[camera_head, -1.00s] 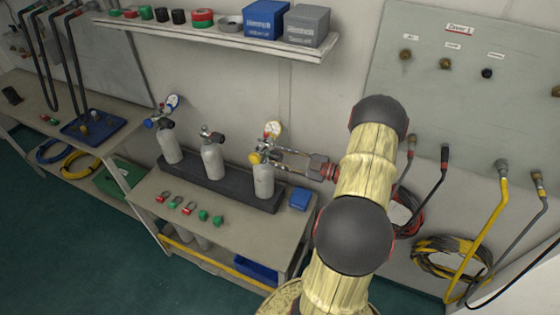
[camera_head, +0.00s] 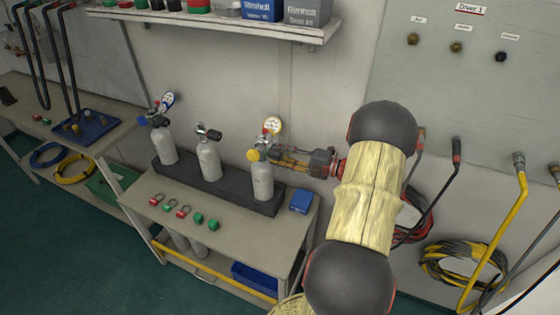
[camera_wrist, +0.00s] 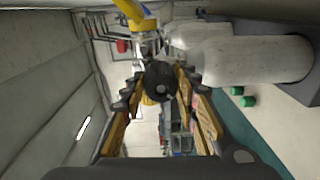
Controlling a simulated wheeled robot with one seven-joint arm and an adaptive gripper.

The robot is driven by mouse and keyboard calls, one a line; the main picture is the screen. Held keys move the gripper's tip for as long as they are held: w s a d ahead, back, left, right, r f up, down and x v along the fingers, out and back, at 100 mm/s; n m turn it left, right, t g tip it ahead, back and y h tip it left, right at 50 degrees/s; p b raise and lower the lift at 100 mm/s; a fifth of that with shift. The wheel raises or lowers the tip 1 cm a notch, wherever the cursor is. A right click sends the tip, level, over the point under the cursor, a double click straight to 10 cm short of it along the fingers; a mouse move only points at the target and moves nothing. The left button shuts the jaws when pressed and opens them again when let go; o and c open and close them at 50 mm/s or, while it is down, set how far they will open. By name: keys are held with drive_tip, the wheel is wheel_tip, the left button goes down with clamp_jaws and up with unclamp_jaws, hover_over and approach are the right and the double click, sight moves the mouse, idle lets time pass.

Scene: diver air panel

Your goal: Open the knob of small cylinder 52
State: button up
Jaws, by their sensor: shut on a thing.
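Three white cylinders stand in a dark rack: the left one (camera_head: 168,148), the middle one (camera_head: 209,162) and the right one (camera_head: 262,183). No number is readable, so I cannot tell which is 52. The right one has a yellow knob (camera_head: 254,155) and a round gauge (camera_head: 273,125). My gripper (camera_head: 276,158) reaches in from the right at its valve. In the wrist view, my gripper (camera_wrist: 160,85) has its fingers on both sides of a dark round knob (camera_wrist: 159,77) and is shut on it. The cylinder body (camera_wrist: 258,62) lies to the right there.
The rack stands on a bench (camera_head: 240,222) with small red and green fittings and a blue box (camera_head: 301,201) near my arm. A shelf (camera_head: 210,23) hangs above. Hoses (camera_head: 462,262) hang on the right wall panel.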

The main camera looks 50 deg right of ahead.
drive_tip(key=n+b, duration=0.3)
drive_tip(key=n, duration=0.1)
drive_tip(key=shift+f+b, duration=0.2)
drive_tip(key=shift+b, duration=0.15)
drive_tip(key=n, duration=0.4)
drive_tip(key=shift+a+r+h+b, duration=0.1)
drive_tip(key=shift+r+h+b, duration=0.05)
drive_tip(key=shift+h+b, duration=0.15)
drive_tip(key=shift+n, duration=0.4)
drive_tip(key=o, duration=1.1)
drive_tip(key=shift+o, duration=0.3)
drive_tip(key=shift+r, duration=0.1)
drive_tip(key=v, duration=1.2)
